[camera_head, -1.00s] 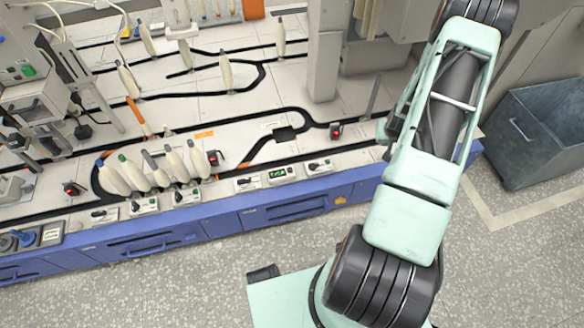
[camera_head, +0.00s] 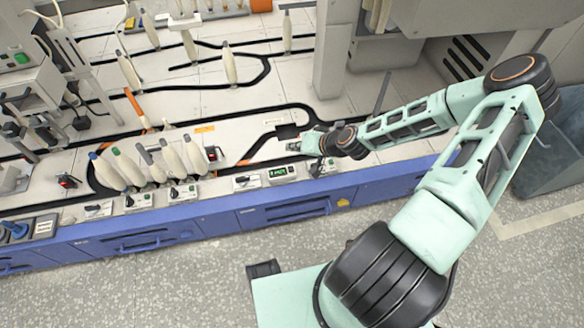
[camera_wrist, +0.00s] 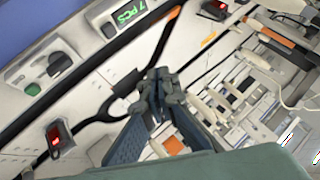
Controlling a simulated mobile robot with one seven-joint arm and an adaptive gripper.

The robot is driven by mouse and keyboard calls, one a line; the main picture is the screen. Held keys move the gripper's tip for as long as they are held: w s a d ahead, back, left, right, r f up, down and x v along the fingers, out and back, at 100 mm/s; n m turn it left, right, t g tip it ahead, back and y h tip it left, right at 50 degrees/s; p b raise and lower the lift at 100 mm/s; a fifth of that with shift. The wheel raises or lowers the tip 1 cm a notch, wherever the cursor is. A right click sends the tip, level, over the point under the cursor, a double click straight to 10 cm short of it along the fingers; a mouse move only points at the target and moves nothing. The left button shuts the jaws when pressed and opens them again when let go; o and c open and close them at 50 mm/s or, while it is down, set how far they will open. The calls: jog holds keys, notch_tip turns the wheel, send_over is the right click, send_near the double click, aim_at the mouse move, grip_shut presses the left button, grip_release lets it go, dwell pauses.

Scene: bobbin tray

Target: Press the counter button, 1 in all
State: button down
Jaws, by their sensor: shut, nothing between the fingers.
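The counter (camera_head: 282,172) is a small pale box with a green lit display on the front edge of the blue-fronted bench. In the wrist view the counter's display (camera_wrist: 128,12) reads 7 PCS, rotated, at the top. A dark round part, which looks like its button (camera_wrist: 108,30), sits beside the display. My gripper (camera_head: 292,146) is over the bench, just behind the counter in the head view. In the wrist view my gripper (camera_wrist: 160,76) is shut and empty, its fingertips pointing up the picture, apart from the counter.
A switch box with a green button (camera_wrist: 34,89) and black knob lies left in the wrist view. A red-lit switch (camera_wrist: 58,135) is below it. Several pale bobbins (camera_head: 172,162) stand left of the counter in the head view.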

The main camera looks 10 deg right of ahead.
aim_at(293, 169)
jog(key=shift+f, duration=0.15)
notch_tip(293, 169, down, 9)
jog(key=b, duration=0.6)
jog(key=shift+r+b, duration=0.2)
jog(key=shift+b, duration=0.1)
dwell(1.1)
jog(key=shift+f+b, duration=0.4)
jog(key=shift+f, duration=0.05)
jog(key=shift+f+b, duration=0.3)
jog(key=shift+f, duration=0.15)
dwell(0.5)
jog(key=shift+r, duration=0.1)
jog(key=shift+r+p, duration=0.65)
jog(key=shift+r, duration=0.15)
jog(key=shift+r+p, duration=1.85)
jog(key=shift+r, duration=0.65)
